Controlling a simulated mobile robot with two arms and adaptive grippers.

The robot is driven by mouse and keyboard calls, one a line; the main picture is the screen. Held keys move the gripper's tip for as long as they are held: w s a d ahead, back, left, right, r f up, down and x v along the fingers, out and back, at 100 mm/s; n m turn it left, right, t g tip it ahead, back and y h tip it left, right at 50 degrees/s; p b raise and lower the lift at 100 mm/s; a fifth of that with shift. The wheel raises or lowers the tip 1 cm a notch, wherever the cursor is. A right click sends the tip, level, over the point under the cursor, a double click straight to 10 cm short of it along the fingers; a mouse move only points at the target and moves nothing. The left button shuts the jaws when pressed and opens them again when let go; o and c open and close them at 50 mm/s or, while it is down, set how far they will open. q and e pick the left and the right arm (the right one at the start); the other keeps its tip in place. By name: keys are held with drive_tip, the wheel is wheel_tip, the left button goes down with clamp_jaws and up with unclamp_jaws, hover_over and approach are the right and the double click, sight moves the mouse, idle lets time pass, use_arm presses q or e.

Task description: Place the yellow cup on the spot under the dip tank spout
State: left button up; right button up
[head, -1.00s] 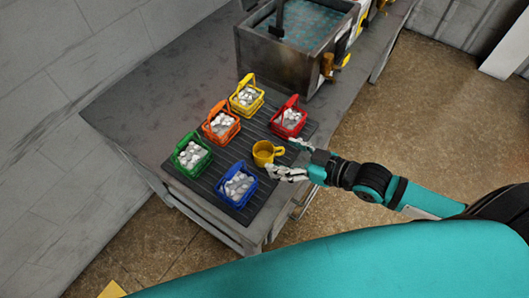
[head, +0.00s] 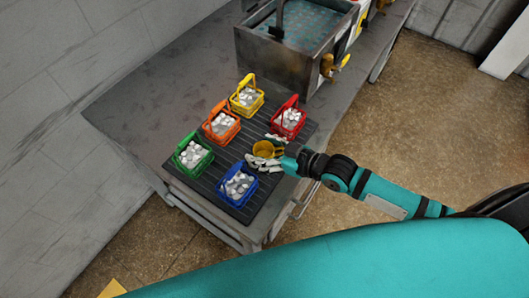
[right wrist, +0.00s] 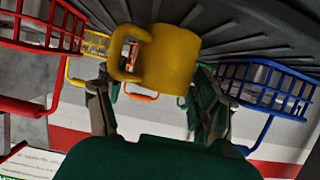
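The yellow cup (head: 264,149) stands upright on the dark ribbed mat (head: 228,168) at the table's near end. My right gripper (head: 268,151) is open, its two fingers on either side of the cup. In the right wrist view the cup (right wrist: 172,58) appears upside down just beyond the spread fingers (right wrist: 157,108), its handle towards the left finger; I see no clear grip on it. The dip tank (head: 290,55), a grey metal box of bluish liquid, stands farther back on the table. Yellow fittings (head: 328,65) show on its right side. My left gripper is not in view.
Baskets of white pieces share the mat: red (head: 289,122), blue (head: 238,184), green (head: 193,155), orange (head: 221,126) and yellow (head: 247,98). The red and blue ones flank the gripper closely. The grey table (head: 165,88) is bare left of the mat.

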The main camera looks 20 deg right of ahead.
sight(264, 149)
drive_tip(key=c, duration=1)
drive_tip(key=shift+c, duration=0.2)
drive_tip(key=shift+r, duration=0.1)
drive_tip(key=shift+r, duration=0.55)
wheel_tip(264, 149, up, 2)
drive_tip(key=shift+r+b, duration=0.15)
drive_tip(key=shift+b, duration=0.35)
drive_tip(key=s+d, duration=0.2)
drive_tip(key=s, duration=0.1)
drive_tip(key=s+d+b, duration=0.1)
drive_tip(key=s+d, duration=0.1)
drive_tip(key=shift+s+d, duration=0.35)
drive_tip(key=shift+s, duration=0.05)
drive_tip(key=f+v, duration=0.1)
drive_tip(key=v, duration=0.7)
drive_tip(key=shift+s+d+f, duration=0.25)
drive_tip(key=shift+d, duration=0.2)
drive_tip(key=shift+w, duration=0.1)
